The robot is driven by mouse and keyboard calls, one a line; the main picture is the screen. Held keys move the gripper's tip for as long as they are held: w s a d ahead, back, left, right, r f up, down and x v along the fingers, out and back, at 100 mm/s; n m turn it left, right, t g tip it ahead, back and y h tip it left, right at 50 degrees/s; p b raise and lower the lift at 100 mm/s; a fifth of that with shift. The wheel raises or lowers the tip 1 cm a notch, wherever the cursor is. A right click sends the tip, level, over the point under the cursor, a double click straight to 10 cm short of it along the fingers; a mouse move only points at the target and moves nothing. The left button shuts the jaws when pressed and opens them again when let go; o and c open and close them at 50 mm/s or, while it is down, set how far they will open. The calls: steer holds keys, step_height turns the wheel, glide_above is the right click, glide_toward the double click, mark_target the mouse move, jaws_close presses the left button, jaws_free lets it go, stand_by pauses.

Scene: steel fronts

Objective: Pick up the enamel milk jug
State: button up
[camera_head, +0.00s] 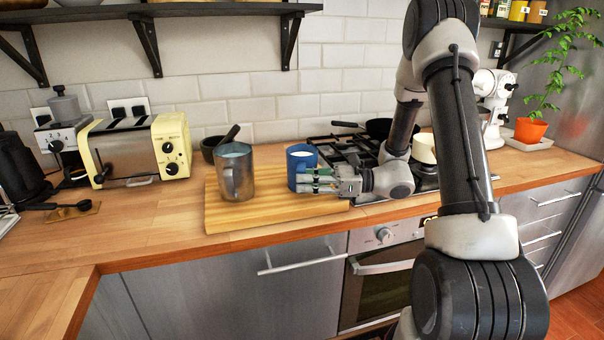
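A small blue vessel with a pale rim and whitish inside (296,164), which looks like the enamel milk jug, stands upright on the wooden board (225,217) near its right end. My gripper (310,181) reaches in from the right at low height. Its fingers point left and overlap the lower right side of the blue jug, hiding part of it. I cannot tell whether the fingers touch it or how far apart they are. A grey metal jug (238,176) with a handle and a pale inside stands upright to the left on the same board.
A dark bowl with a pestle-like handle (212,148) sits behind the metal jug. A cream toaster (130,155) stands at left. Behind my gripper is the hob (345,150) with a dark pan (378,128). The counter in front of the toaster is mostly clear.

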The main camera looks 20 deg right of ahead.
steer(key=shift+x, duration=0.9)
jaws_close()
steer(key=shift+r, duration=0.2)
